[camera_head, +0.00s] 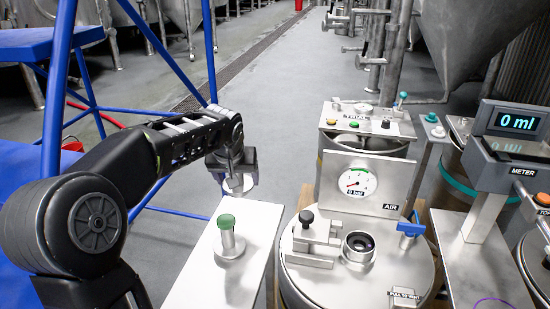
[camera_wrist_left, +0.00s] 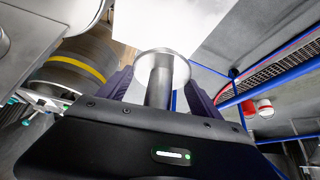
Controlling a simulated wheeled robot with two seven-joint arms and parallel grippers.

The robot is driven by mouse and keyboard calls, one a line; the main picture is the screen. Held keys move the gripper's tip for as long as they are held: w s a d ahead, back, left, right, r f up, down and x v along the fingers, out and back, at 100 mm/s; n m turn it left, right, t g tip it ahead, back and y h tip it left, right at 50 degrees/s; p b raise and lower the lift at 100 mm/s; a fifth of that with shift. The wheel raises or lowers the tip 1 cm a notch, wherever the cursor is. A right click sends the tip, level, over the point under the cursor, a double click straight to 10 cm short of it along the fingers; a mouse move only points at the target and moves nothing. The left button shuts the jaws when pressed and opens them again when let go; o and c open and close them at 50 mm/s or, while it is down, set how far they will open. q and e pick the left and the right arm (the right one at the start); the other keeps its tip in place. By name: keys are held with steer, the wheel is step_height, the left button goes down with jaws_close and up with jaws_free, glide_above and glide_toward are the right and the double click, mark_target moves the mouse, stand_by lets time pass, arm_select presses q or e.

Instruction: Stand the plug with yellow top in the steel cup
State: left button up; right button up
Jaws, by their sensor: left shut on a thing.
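My left gripper (camera_head: 236,172) is shut on a steel plug, held in the air behind the pale shelf. The plug's round flange (camera_head: 238,186) shows under the fingers. In the left wrist view the plug's stem (camera_wrist_left: 159,88) stands between the dark fingers, with the wide disc (camera_wrist_left: 163,60) at its far end. The plug's top is hidden, so I cannot see its colour. A round steel cup (camera_head: 358,247) with a dark inside is on the tank lid, right of the held plug and apart from it. My right gripper is not in view.
A green-topped plug (camera_head: 228,238) stands on the pale shelf (camera_head: 205,275). Beside the cup is a clamp with a black knob (camera_head: 306,217). A gauge panel (camera_head: 358,184) rises behind the cup, and a blue valve handle (camera_head: 411,228) is at its right.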

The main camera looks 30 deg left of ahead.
arm_select(q)
steer(key=r+p, duration=0.2)
steer(key=r, duration=0.1)
steer(key=r+p, duration=0.2)
steer(key=r, duration=0.2)
steer(key=shift+w+d+r, duration=0.1)
steer(key=shift+d+r, duration=0.1)
steer(key=shift+r, duration=0.1)
steer(key=w+d+f+m+h+p, duration=0.1)
steer(key=d+f+m+p, duration=0.1)
steer(key=d, duration=1)
steer(key=w+d+f+m+h+p, duration=0.2)
steer(key=d+p, duration=0.3)
steer(key=d, duration=0.8)
steer(key=shift+f+m+t+p, duration=0.2)
steer(key=shift+m+t+p, duration=0.2)
steer(key=shift+m, duration=0.5)
steer(key=shift+a, duration=0.1)
